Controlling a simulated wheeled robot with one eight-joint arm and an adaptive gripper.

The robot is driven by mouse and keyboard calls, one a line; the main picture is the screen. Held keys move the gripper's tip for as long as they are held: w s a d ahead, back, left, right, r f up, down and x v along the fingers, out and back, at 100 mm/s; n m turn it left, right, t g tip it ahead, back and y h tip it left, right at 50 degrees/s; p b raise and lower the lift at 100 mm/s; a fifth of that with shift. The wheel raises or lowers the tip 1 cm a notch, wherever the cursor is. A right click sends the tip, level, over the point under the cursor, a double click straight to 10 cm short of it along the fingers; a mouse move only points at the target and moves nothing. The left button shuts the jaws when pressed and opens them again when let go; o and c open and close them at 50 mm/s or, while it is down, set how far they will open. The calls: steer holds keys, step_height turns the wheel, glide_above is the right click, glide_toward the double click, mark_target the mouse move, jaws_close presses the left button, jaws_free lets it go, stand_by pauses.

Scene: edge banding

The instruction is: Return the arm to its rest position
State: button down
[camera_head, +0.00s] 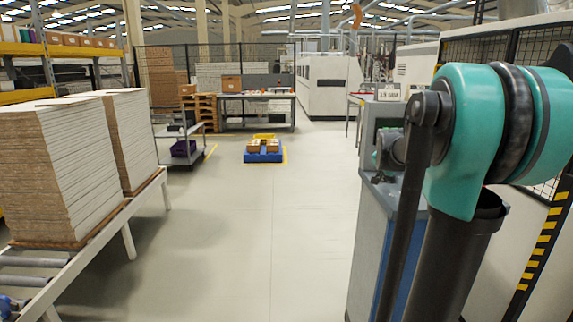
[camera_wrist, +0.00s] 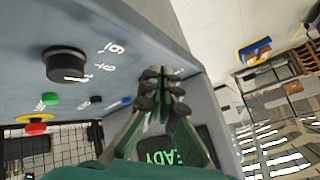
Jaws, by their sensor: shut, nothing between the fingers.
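My gripper (camera_wrist: 160,78) shows in the wrist view with its fingers drawn together and nothing between them. It is in front of a grey control panel (camera_wrist: 120,30), and I cannot tell whether it touches it. A large black knob (camera_wrist: 66,65) is on the panel left of my fingertips. In the head view my teal and black arm is raised and bent at the right, partly covering the grey console (camera_head: 363,245). My fingers cannot be made out clearly there.
A green button (camera_wrist: 50,98) and a red button (camera_wrist: 37,127) are on the panel. A dark screen (camera_wrist: 203,135) lies behind my fingers. Stacked boards (camera_head: 60,170) stand on a roller conveyor (camera_head: 95,235) at left. The middle floor (camera_head: 270,220) is clear up to a blue pallet (camera_head: 264,157).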

steer(key=s+a+f+n+g+y, duration=0.1)
steer(key=s+a+f+n, duration=0.5)
steer(key=s, duration=0.4)
steer(key=s+a+f+n+y, duration=0.1)
steer(key=s+a+f+n, duration=0.3)
steer(key=s+a+f, duration=0.45)
steer(key=s+f+g, duration=0.1)
steer(key=s+f, duration=0.3)
steer(key=s, duration=0.3)
steer(key=s+f+g, duration=0.2)
steer(key=s+f, duration=0.2)
steer(key=s, duration=0.3)
steer(key=shift+s+a+f+y, duration=0.25)
steer(key=shift+s+f+y, duration=0.05)
steer(key=shift+f, duration=0.05)
